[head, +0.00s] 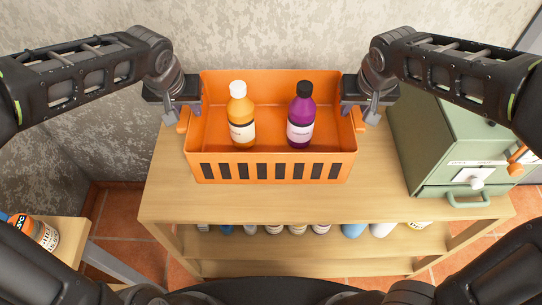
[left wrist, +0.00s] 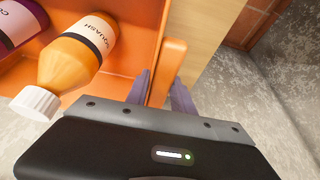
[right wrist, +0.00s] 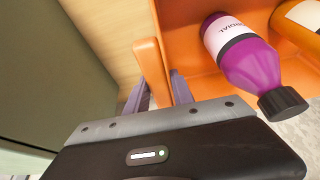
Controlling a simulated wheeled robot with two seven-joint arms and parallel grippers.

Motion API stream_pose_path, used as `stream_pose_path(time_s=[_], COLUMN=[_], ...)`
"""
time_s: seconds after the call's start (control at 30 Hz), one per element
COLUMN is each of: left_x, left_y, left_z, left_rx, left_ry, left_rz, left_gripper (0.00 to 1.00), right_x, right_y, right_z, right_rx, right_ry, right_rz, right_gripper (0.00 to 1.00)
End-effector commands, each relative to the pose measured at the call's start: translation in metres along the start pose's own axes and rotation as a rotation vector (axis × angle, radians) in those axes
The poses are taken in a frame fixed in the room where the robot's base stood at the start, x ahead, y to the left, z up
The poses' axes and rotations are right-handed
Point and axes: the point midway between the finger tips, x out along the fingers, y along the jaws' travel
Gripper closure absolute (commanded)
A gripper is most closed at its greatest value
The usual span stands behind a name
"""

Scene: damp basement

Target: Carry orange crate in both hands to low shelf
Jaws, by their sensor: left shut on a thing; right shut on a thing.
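The orange crate (head: 272,171) is at the top of a light wooden shelf unit (head: 300,208), level and upright; I cannot tell whether it touches the board. Inside stand an orange squash bottle with a white cap (head: 241,112) and a purple cordial bottle with a black cap (head: 301,115). My left gripper (head: 184,113) is shut on the crate's left handle (left wrist: 170,66). My right gripper (head: 360,113) is shut on its right handle (right wrist: 150,70). The fingers straddle each handle in the wrist views.
A green metal cabinet or box (head: 430,140) stands close on the right of the shelf top. Several bottles stand on the lower shelf (head: 290,245). Another bottle (head: 36,233) is on a small wooden surface at lower left. A grey wall is behind.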

Motion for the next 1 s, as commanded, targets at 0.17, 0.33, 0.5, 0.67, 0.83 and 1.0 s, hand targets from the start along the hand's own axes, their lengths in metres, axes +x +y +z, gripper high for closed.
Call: stream_pose_path(time_s=[0.17,0.33,0.5,0.67,0.83,1.0], left_x=[0.000,0.000,0.001,0.006,0.014,0.024], left_y=[0.000,0.000,0.000,0.000,0.000,0.000], left_z=[-0.001,-0.001,-0.001,0.001,0.005,0.009], left_rx=[-0.001,-0.001,-0.001,-0.001,-0.001,-0.001], left_ry=[0.005,0.005,0.005,0.004,0.004,0.004], left_rz=[-0.001,-0.001,-0.001,-0.001,-0.001,-0.001], left_gripper=[1.00,1.00,1.00,1.00,1.00,1.00], right_x=[0.000,0.000,0.002,0.006,0.014,0.025], right_y=[0.000,0.000,0.000,0.000,0.000,0.000], right_z=[-0.001,-0.001,0.000,0.002,0.005,0.009], right_rx=[0.000,0.000,0.000,0.000,0.000,0.000], right_ry=[0.004,0.004,0.004,0.004,0.003,0.003], right_rz=[0.000,0.000,0.000,0.000,0.000,0.000], right_gripper=[1.00,1.00,1.00,1.00,1.00,1.00])
